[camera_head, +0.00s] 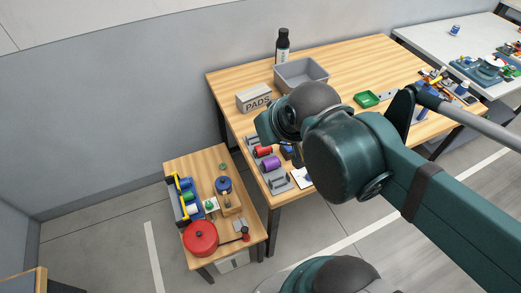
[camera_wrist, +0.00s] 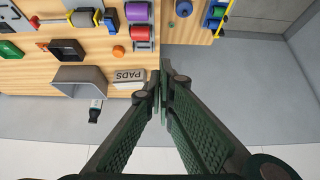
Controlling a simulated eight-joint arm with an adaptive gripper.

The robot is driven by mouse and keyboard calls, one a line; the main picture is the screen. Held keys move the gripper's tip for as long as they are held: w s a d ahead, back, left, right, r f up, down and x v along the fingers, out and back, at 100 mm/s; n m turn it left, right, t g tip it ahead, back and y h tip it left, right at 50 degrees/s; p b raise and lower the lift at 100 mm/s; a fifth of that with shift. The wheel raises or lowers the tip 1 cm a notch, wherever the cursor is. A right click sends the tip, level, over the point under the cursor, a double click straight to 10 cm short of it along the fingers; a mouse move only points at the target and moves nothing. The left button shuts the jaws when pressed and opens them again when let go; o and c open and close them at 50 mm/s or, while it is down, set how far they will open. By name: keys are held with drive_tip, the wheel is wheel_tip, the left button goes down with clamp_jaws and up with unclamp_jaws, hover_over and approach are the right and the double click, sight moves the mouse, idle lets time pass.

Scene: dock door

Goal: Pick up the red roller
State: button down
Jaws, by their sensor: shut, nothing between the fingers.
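The red roller (camera_head: 263,151) lies on the wooden table near its left edge, just behind the purple roller (camera_head: 270,163); my arm stands close on its right. My gripper (camera_wrist: 164,78) is shut and empty in the wrist view. Its fingertips are apart from the red roller, lower in that picture, beside the PADS box. In the head view my arm hides most of the gripper.
The PADS box (camera_head: 254,97), a grey bin (camera_head: 301,74) and a black bottle (camera_head: 282,45) stand at the table's back. A green tray (camera_head: 367,99) lies right of them. A lower side table with a red pot (camera_head: 201,238) stands at left. An orange ball (camera_wrist: 118,50) shows.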

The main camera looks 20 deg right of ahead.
drive_tip(key=c, duration=3.2)
unclamp_jaws()
drive_tip(key=shift+c, duration=0.2)
drive_tip(key=o, duration=1.4)
drive_tip(key=shift+w+d+f+m+g+h+p, duration=0.2)
drive_tip(key=shift+w+d+f+m+g+h, duration=0.55)
drive_tip(key=shift+w+f+m, duration=2.05)
drive_tip(key=shift+w+d+f+m+g+h+p, duration=0.2)
drive_tip(key=shift+w+f+m+g+h, duration=0.6)
drive_tip(key=shift+w+f+m+g, duration=1.85)
drive_tip(key=shift+w+d+f+m+g+h+p, duration=0.2)
drive_tip(key=shift+w+d+f+m+h, duration=0.4)
drive_tip(key=shift+w+f+m, duration=2.35)
drive_tip(key=shift+s+a+f+m, duration=0.1)
drive_tip(key=shift+s+f+m, duration=0.5)
drive_tip(key=shift+s+f, duration=0.35)
